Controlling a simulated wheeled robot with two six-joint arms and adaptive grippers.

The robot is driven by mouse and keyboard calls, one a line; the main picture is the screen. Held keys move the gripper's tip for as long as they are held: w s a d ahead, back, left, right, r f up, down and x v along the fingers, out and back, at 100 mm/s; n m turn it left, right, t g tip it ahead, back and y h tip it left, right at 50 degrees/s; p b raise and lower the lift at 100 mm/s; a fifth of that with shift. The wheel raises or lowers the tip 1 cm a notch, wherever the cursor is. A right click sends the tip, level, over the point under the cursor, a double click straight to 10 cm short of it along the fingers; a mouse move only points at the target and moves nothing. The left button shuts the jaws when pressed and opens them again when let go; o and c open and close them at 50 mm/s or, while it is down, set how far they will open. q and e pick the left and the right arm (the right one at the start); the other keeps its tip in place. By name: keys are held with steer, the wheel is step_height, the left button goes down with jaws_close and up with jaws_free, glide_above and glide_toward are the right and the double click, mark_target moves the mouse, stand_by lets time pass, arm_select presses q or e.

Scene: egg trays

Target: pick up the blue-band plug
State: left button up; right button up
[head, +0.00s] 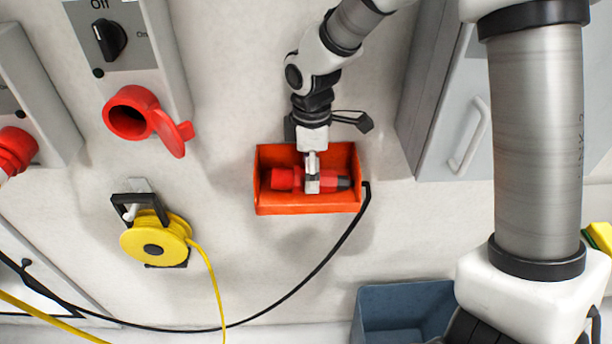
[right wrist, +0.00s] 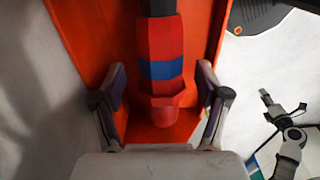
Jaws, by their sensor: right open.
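The plug is red with a blue band and a dark end, and it lies lengthwise in an orange holder (head: 306,207) on the wall. In the right wrist view, the blue-band plug (right wrist: 160,70) runs up the middle, with its red flange toward me. My right gripper (right wrist: 162,105) is open, one finger on each side of the flange end, with gaps to it. In the head view the right gripper (head: 312,180) covers the plug's middle and hides the band; the plug's red end (head: 284,179) shows at left.
A red socket with its lid open (head: 128,113) is on a switch box at upper left. A yellow cable reel (head: 155,240) hangs below it. A black cable (head: 310,277) loops from the holder. A grey cabinet (head: 455,100) and a blue bin (head: 400,295) are at right.

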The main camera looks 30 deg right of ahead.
steer(key=shift+w+f, duration=0.1)
steer(key=shift+f, duration=0.85)
steer(key=shift+a+r, duration=0.1)
steer(key=shift+c, duration=0.4)
steer(key=c, duration=1.3)
steer(key=shift+r, duration=0.1)
